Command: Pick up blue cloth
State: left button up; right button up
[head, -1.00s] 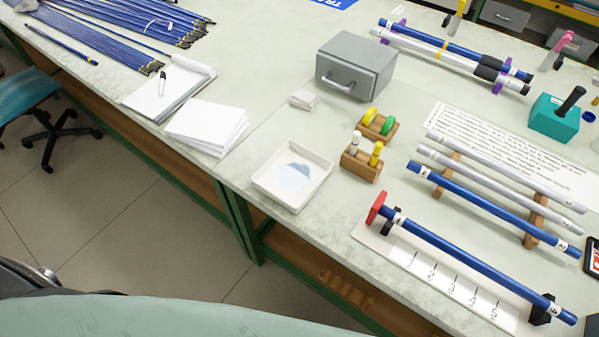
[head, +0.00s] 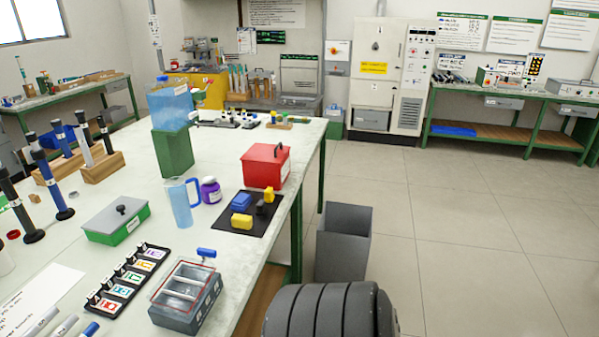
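I see no blue cloth that I can make out in the head view. Neither of my grippers is in view. Blue things on the long pale table (head: 262,152) are a small blue block (head: 240,202) on a black mat (head: 226,222), a clear blue jug (head: 180,204) and a small blue piece (head: 206,253) by a grey, clear-lidded box (head: 186,296). A clear blue tank (head: 171,106) stands on a green block (head: 173,152).
A red box (head: 265,165) and a purple jar (head: 210,190) stand near the table's right edge. A grey bin (head: 342,243) stands on the floor beside it. Open floor (head: 480,220) lies to the right, before a grey cabinet (head: 390,70) and a green bench (head: 515,98).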

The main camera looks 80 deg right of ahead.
aim_at(241, 203)
jog(key=z, duration=2.05)
jog(key=i+l+z, duration=0.1)
